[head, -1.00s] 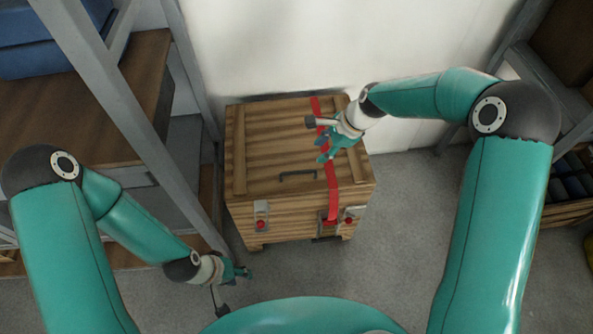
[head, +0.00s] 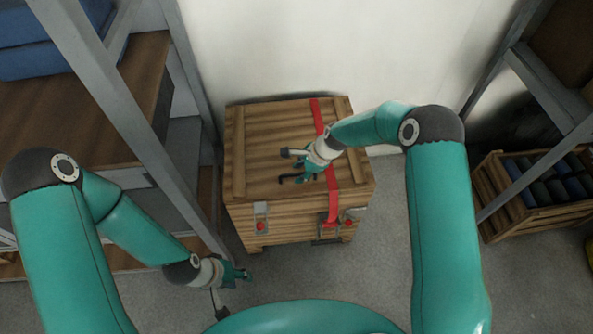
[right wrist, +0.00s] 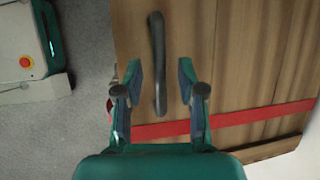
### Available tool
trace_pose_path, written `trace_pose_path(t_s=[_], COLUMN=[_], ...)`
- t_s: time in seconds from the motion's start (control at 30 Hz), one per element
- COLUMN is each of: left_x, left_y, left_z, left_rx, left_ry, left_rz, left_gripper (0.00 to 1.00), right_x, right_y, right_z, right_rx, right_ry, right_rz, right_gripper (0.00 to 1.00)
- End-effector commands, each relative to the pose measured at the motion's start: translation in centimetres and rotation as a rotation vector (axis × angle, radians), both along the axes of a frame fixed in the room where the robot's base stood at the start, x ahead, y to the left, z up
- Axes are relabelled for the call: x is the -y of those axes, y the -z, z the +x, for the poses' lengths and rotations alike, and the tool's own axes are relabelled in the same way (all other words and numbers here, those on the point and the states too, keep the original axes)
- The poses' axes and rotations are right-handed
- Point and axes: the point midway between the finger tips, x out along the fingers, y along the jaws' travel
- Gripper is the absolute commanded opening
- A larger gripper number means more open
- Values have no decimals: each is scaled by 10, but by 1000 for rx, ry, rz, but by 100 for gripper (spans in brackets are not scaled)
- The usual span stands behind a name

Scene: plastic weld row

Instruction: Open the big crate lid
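The big wooden crate (head: 245,222) stands against the wall, its plank lid (head: 270,135) shut. A dark bar handle (head: 290,179) is on the lid near the front edge; it also shows in the right wrist view (right wrist: 157,50). A red strap (head: 332,180) runs over the lid from back to front, right of the handle. My right gripper (head: 304,172) is over the handle; in the right wrist view (right wrist: 158,85) its fingers are open, one on each side of the handle. My left gripper (head: 245,274) hangs low at the crate's front left; its opening is too small to tell.
Two latches with red parts, left (head: 261,217) and right (head: 348,223), are on the crate's front. A shelf rack (head: 130,110) stands close on the left. A slatted crate with dark items (head: 488,206) sits at the right. Grey floor (head: 390,215) is free between.

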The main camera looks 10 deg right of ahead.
Motion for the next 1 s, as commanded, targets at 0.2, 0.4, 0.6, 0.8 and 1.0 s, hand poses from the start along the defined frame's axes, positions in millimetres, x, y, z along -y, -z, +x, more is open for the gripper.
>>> trace_pose_path(t_s=[0.2, 0.4, 0.6, 0.8, 1.0], left_x=[0, 0, 0, 0, 0], left_y=[0, 0, 0, -1, -15], left_z=[0, 0, 0, 0, 0], left_rx=[0, 0, 0, 0, 0], left_ry=[0, 0, 0, 0, 0], left_rz=[0, 0, 0, 0, 0], left_gripper=[40, 40, 40, 40, 40], right_x=[0, 0, -1, -6, 2], right_y=[0, 0, 0, -2, -20], right_z=[0, 0, 0, 0, -4], right_rx=[0, 0, -1, -2, -34], right_ry=[-1, -1, -1, -3, 2], right_rz=[0, 0, 0, 0, 0], right_gripper=[31, 0, 0, 0, 0])
